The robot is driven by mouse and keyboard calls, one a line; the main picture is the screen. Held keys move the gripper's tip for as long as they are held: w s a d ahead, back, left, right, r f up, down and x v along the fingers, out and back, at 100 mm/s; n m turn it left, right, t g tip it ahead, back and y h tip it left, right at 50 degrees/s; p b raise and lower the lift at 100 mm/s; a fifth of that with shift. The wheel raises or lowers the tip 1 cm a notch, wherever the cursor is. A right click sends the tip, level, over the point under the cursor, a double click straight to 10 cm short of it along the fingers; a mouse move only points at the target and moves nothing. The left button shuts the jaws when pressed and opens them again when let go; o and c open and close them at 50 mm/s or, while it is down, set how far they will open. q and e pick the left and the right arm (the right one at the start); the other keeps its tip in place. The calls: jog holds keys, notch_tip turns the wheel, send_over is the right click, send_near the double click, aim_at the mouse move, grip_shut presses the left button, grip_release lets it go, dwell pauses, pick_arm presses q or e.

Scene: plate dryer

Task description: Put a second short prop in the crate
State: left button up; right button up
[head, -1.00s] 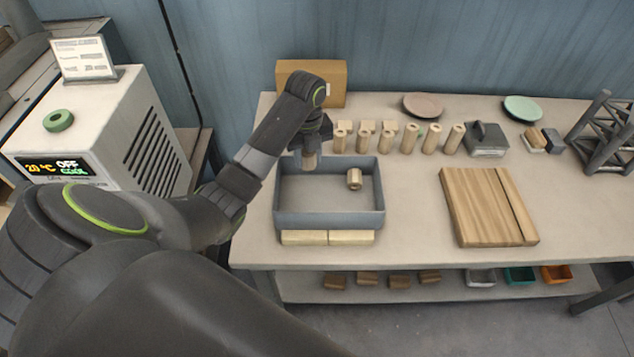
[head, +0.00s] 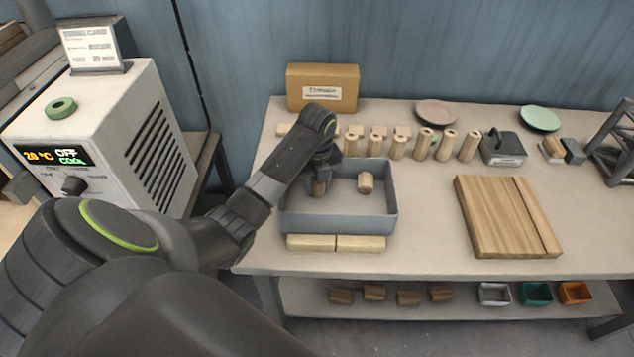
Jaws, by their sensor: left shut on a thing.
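The crate (head: 391,222) is a grey open box at the left of the table. One short wooden prop (head: 365,183) stands inside it, right of its middle. My left gripper (head: 318,184) reaches down into the left part of the crate, shut on a second short wooden prop (head: 319,189). The arm hides part of the gripper, and I cannot tell whether the held prop touches the crate floor. My right gripper is not in view.
Several wooden props (head: 423,142) stand in a row behind the crate. A cardboard box (head: 322,88) stands at the back. Two pale blocks (head: 360,243) lie before the crate. A wooden board (head: 505,216) lies to the right, with bare table between.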

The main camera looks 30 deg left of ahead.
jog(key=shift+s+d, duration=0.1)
pick_arm(q)
jog(key=o, duration=0.6)
jog(key=shift+f, duration=0.1)
jog(key=o, duration=0.4)
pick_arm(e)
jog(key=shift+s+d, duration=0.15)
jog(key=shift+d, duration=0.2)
pick_arm(q)
jog(key=shift+o, duration=0.2)
jog(key=shift+r, duration=0.75)
notch_tip(320, 180, up, 3)
jog(key=shift+f+p, duration=0.1)
jog(key=shift+p, duration=0.25)
notch_tip(320, 180, up, 8)
jog(key=p, duration=0.8)
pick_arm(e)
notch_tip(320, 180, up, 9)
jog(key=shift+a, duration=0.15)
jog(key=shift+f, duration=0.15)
